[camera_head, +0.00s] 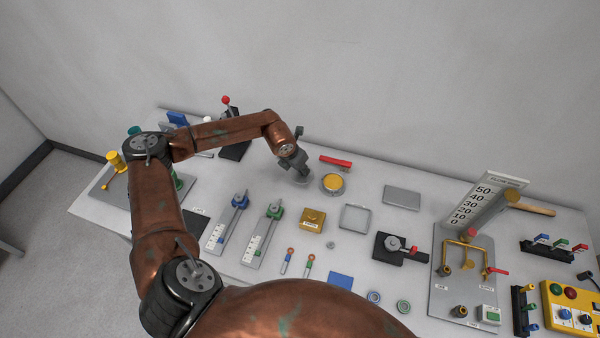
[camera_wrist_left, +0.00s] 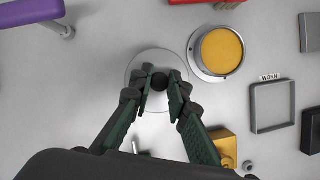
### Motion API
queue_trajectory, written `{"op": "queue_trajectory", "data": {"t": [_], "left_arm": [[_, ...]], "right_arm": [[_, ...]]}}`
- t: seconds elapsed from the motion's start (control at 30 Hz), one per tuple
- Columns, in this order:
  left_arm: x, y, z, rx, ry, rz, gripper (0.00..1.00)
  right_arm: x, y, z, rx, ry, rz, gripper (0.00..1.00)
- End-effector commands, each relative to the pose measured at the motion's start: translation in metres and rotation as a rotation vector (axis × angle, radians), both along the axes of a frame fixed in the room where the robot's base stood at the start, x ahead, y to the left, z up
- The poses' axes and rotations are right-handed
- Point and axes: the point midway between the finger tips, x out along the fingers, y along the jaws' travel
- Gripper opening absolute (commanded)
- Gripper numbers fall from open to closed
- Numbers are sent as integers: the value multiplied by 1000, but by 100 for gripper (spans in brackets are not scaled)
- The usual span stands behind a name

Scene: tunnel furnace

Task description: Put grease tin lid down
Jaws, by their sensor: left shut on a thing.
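The grease tin (camera_head: 333,183) stands open on the bench, a round metal tin with yellow grease inside. In the left wrist view the tin (camera_wrist_left: 218,52) is right of and above the fingers. The lid (camera_wrist_left: 148,101) is a pale round disc with a dark knob, seen from above and clear of the tin. My left gripper (camera_wrist_left: 160,82) is shut on the lid's knob. In the head view my left gripper (camera_head: 301,175) is just left of the tin, low over the bench. I cannot tell whether the lid touches the bench. My right gripper is out of view.
A red bar (camera_head: 335,162) lies behind the tin. A brass block (camera_head: 312,220) and a square tray marked WORN (camera_wrist_left: 254,108) are in front. A grey plate (camera_head: 402,197) lies to the right. The bench around the lid is mostly bare.

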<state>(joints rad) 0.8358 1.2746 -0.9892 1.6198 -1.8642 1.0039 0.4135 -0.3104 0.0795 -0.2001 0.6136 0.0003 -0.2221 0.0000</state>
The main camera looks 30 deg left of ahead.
Motion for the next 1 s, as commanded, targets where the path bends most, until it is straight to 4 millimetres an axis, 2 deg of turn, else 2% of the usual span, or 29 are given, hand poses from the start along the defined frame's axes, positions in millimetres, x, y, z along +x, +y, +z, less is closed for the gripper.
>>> {"op": "queue_trajectory", "data": {"t": [0.1,0.23,0.37,0.57,0.9,0.93,1.0], "left_arm": [[8,10,-14,-1,-2,1,0],[12,13,-21,0,-2,-2,0],[16,18,-30,0,-1,-3,0],[15,18,-55,-1,0,-3,0],[15,18,-61,0,-2,-3,0],[15,18,-61,0,-2,-3,17],[15,18,-60,0,-2,-3,21]], "right_arm": [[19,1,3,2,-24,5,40],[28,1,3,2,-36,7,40],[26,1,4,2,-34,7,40],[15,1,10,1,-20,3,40],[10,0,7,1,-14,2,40],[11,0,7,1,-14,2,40],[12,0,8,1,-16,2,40]]}}
